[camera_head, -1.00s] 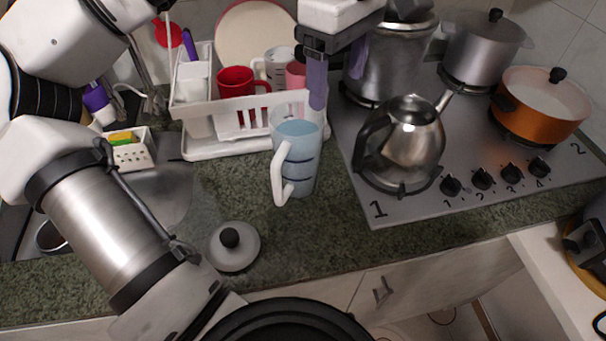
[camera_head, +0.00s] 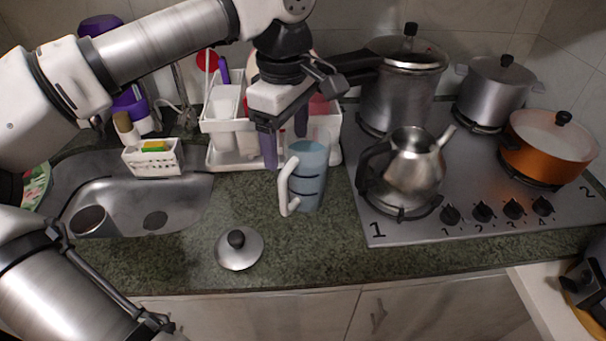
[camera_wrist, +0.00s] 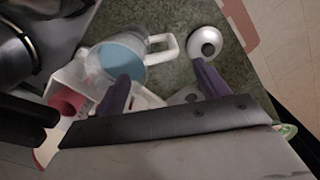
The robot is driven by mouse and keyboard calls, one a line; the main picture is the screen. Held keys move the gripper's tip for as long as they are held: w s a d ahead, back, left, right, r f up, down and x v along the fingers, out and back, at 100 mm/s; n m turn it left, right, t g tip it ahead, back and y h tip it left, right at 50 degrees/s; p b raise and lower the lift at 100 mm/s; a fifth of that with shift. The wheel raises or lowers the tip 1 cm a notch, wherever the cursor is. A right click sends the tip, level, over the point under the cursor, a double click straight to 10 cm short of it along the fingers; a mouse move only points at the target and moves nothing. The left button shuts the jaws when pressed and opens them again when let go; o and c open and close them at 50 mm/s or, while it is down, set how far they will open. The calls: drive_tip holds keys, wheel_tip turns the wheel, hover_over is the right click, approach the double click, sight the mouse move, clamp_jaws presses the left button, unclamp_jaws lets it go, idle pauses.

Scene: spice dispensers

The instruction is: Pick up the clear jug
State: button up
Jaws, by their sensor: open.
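The clear jug (camera_head: 309,182) stands upright on the green counter, left of the stove. It looks bluish, with dark bands around its side and a white handle on its left. In the wrist view the jug (camera_wrist: 122,54) shows its round blue top, and its white handle points right. My gripper (camera_head: 285,150) is open and empty, with purple fingers pointing down near the jug's rim. In the wrist view my gripper (camera_wrist: 163,68) has its left finger overlapping the jug's edge, and the handle lies beyond the gap. I cannot tell whether a finger touches the jug.
A white dish rack (camera_head: 225,160) with cups stands close behind the jug. A steel kettle (camera_head: 415,165) sits on the stove to the right. A pot lid (camera_head: 239,255) lies in front, and the sink (camera_head: 190,207) is left. The counter before the jug is clear.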

sight(287, 166)
drive_tip(key=shift+s+f+p, duration=0.15)
drive_tip(key=shift+f+p, duration=0.35)
drive_tip(key=shift+f, duration=1.3)
drive_tip(key=shift+s+f+p, duration=0.15)
drive_tip(key=shift+f+p, duration=0.35)
drive_tip(key=shift+f, duration=1.25)
clamp_jaws()
drive_tip(key=shift+r, duration=0.25)
